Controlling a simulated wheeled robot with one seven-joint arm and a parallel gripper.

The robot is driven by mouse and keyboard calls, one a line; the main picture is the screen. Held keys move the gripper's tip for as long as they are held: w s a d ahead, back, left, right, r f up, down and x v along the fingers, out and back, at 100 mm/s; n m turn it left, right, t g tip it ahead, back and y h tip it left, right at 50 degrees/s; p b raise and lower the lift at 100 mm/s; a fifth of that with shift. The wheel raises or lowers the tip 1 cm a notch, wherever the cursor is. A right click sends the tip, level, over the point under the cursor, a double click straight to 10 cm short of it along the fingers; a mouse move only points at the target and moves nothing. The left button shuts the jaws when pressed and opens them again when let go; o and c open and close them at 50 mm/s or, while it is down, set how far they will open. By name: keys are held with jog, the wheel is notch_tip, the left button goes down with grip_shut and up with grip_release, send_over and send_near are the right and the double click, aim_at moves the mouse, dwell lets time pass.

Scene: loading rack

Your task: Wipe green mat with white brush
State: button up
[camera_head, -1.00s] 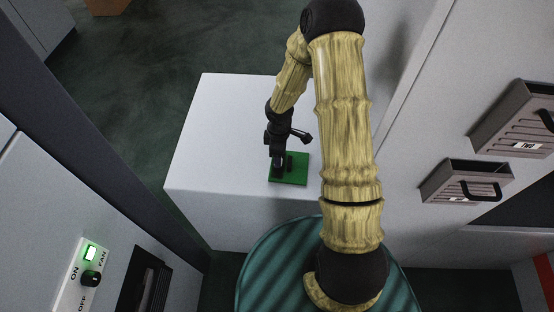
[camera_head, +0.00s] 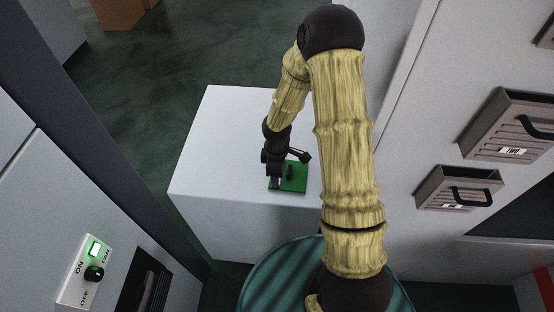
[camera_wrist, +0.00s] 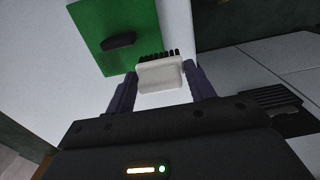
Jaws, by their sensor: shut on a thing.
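The green mat (camera_head: 298,183) lies on the white block top near its front edge; it also shows in the wrist view (camera_wrist: 142,15). My gripper (camera_wrist: 162,74) is shut on the white brush (camera_wrist: 160,79), with one finger on each side of its pale body. The brush's black bristles point toward the mat and overlap its edge in the wrist view; I cannot tell whether they touch it. In the head view my gripper (camera_head: 274,181) is at the mat's left side and mostly hides the brush. A small dark object (camera_wrist: 118,40) sits on the mat.
The white block's top (camera_head: 225,145) is bare left of and behind the mat. A pale wall with drawers (camera_head: 458,188) stands at the right. A fan switch panel (camera_head: 88,272) with a lit green light is at the lower left.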

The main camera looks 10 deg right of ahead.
jog(key=shift+w+a+r+p, duration=0.1)
jog(key=shift+a+r+p, duration=0.05)
jog(key=shift+r+p, duration=2.15)
jog(key=shift+r+b, duration=0.25)
jog(key=shift+b, duration=0.15)
